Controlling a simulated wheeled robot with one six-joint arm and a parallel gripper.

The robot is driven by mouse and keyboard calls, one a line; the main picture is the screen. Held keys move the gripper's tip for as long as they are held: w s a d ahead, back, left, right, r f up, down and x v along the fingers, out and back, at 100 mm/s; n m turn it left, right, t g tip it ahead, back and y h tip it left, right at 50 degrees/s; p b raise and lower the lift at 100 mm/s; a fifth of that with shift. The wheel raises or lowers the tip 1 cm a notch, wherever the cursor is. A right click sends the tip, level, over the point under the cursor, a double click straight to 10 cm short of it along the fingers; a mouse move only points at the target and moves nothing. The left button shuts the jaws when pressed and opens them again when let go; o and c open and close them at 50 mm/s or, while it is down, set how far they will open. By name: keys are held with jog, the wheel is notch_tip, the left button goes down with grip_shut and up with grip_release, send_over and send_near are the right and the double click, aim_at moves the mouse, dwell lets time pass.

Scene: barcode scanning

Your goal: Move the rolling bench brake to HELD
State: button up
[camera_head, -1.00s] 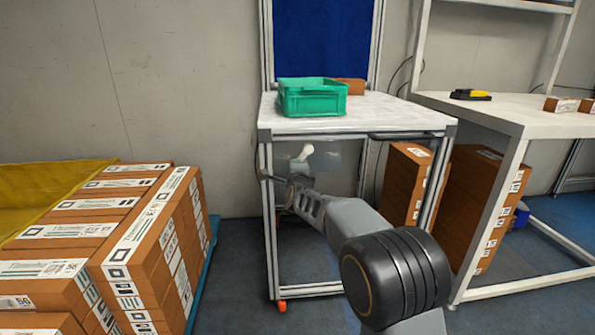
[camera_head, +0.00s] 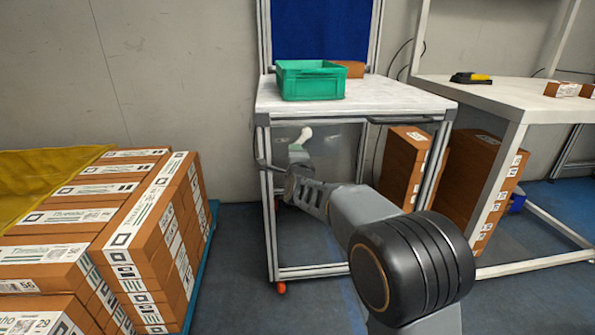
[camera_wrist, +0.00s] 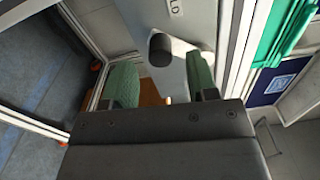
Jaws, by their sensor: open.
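The rolling bench (camera_head: 400,98) has a pale top, a grey metal frame and orange-red casters. A pale handle (camera_head: 304,135) shows under the bench top in the head view. My gripper (camera_wrist: 162,78) is open, with one green-padded finger on each side of the knob in the picture. I cannot tell whether either finger touches it. My forearm hides part of the bench's lower frame.
A green crate (camera_head: 310,82) and a brown box (camera_head: 350,68) sit on the bench. Stacked cartons (camera_head: 100,235) stand on a pallet at left. More cartons (camera_head: 405,165) stand right of the bench, under a second white table (camera_head: 500,95).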

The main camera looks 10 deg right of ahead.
jog(key=s+p, duration=0.1)
jog(key=s, duration=0.9)
jog(key=shift+s+r, duration=0.1)
jog(key=s+d+r+n+g+p, duration=0.3)
jog(key=s+r+n+p, duration=0.3)
jog(key=s+p, duration=0.3)
jog(key=s+d+r+n+g+p, duration=0.3)
jog(key=s+r+n+g+p, duration=0.3)
jog(key=p, duration=0.9)
jog(key=s+d+r+n+g+p, duration=0.3)
jog(key=s+r+n+g+p, duration=0.2)
jog(key=s+r+p, duration=0.5)
jog(key=shift+s+r+n+p, duration=0.4)
jog(key=shift+s+n+p, duration=0.6)
jog(key=shift+s+n, duration=0.1)
